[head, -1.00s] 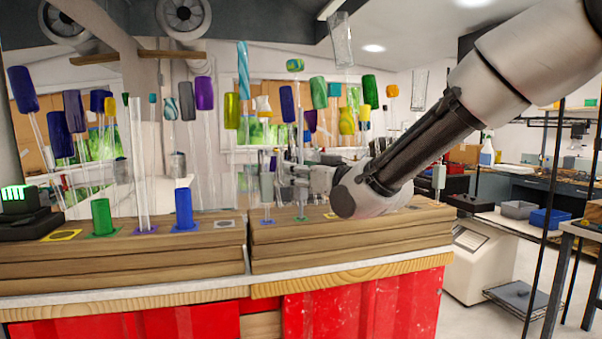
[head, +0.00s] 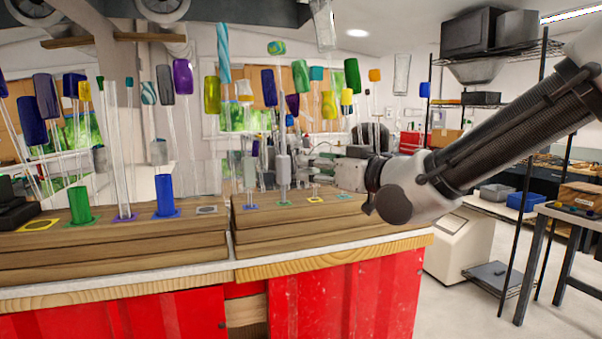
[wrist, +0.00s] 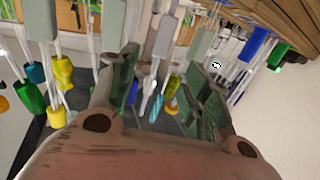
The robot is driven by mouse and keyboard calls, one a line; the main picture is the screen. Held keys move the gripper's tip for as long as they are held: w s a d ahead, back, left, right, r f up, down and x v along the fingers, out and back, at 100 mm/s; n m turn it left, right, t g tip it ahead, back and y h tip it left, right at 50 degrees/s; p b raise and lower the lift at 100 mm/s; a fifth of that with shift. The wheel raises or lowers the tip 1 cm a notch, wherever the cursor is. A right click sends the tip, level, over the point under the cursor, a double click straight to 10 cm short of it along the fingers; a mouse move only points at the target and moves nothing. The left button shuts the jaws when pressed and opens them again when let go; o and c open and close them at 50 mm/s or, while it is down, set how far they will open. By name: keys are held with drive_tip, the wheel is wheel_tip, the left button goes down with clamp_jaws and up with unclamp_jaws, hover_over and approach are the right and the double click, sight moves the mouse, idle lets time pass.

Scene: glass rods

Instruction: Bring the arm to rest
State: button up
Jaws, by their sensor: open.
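My gripper (head: 308,158) reaches left from the end of my arm over the right wooden block (head: 330,222) in the head view. It is small there and partly lost among upright glass rods. In the wrist view my gripper (wrist: 163,88) has its two green-grey fingers well apart. Rods with coloured ends show beyond and between the fingers, and no rod is clearly held. A rod with a grey sleeve (head: 283,166) stands just left of the gripper in the head view. I cannot tell whether they touch.
The left wooden block (head: 110,245) holds a green cylinder (head: 80,205), a blue cylinder (head: 165,195) and a clear tube. Many rods with coloured ends rise behind. A shelf rack and a table (head: 570,217) stand at the right, with open floor before them.

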drive_tip(key=s+d+f+g+h, duration=0.1)
drive_tip(key=d+f+g+h, duration=0.1)
drive_tip(key=f, duration=0.4)
drive_tip(key=s+d+f+g+h, duration=0.2)
drive_tip(key=f, duration=0.4)
drive_tip(key=s+d+f+m+g+h, duration=0.25)
drive_tip(key=s+d+f+h, duration=0.2)
drive_tip(key=d, duration=0.35)
drive_tip(key=s+d+r+m+g+h, duration=0.2)
drive_tip(key=s+d+m, duration=0.3)
drive_tip(key=s+d, duration=0.9)
drive_tip(key=d+r+g, duration=0.1)
drive_tip(key=d, duration=0.2)
drive_tip(key=shift+d, duration=0.25)
